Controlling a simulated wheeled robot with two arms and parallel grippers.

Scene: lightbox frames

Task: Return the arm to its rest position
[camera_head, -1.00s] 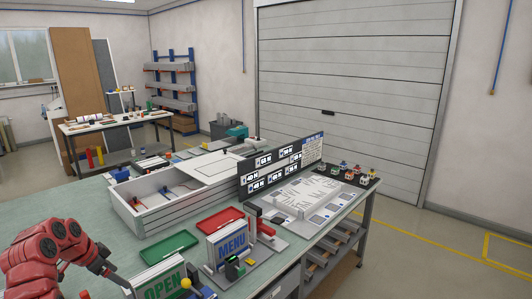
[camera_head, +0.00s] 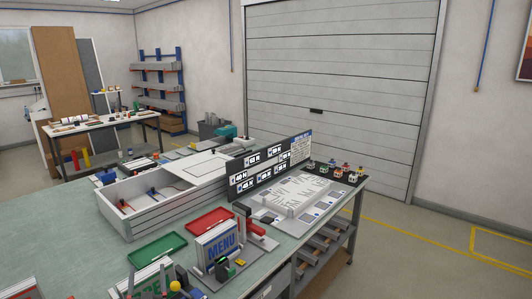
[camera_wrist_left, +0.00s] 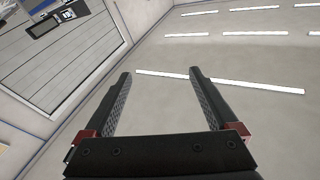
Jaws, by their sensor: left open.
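My left gripper (camera_wrist_left: 160,74) shows in the left wrist view, with its two dark fingers wide apart and nothing between them. It points up toward the pale ceiling with its bright strip lights, clear of any object. My right arm and right gripper are not seen in either view.
The green workbench (camera_head: 60,235) holds a grey-white open box (camera_head: 165,218), a green tray (camera_head: 157,251), a red tray (camera_head: 210,221), a MENU sign (camera_head: 220,243) and a dark label board (camera_head: 270,168). A shutter door (camera_head: 340,90) stands behind.

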